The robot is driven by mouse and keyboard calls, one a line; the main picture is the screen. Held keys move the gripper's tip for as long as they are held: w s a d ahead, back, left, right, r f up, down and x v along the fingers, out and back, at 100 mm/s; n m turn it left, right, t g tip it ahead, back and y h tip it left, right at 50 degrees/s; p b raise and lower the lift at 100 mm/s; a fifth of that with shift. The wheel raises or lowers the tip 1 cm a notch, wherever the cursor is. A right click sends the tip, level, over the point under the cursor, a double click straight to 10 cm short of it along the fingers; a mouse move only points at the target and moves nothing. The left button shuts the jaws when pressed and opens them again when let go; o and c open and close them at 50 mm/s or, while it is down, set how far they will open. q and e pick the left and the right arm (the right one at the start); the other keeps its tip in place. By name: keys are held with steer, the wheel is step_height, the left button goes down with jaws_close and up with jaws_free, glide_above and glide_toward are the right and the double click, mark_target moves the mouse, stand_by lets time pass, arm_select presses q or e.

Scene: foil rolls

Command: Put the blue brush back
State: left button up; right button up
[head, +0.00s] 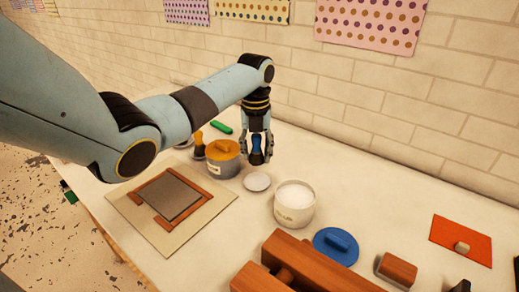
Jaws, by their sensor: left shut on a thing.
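My left gripper (257,160) points down over the table and is shut on the blue brush (256,146). Only a small blue part of the brush shows between the fingers, and its lower end is hard to make out. The gripper is just behind a small white dish (257,182) and to the right of a grey pot with an orange lid (222,160). An open white pot (295,209) with white contents stands in front and to the right. My right gripper is not in view.
A blue lid (335,246) lies right of the white pot, near wooden parts (308,262). A wood-framed grey plate (173,196) lies on a pale mat at left. The brick wall bounds the table.

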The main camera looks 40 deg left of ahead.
mark_target(257, 163)
arm_select(q)
step_height(257, 163, down, 4)
steer(key=b, duration=0.3)
steer(key=shift+w+f+b, duration=0.1)
steer(key=shift+b, duration=0.2)
steer(key=shift+f+b, duration=0.85)
steer(key=shift+f, duration=0.5)
steer(key=shift+f, duration=0.2)
steer(key=shift+f+b, duration=0.35)
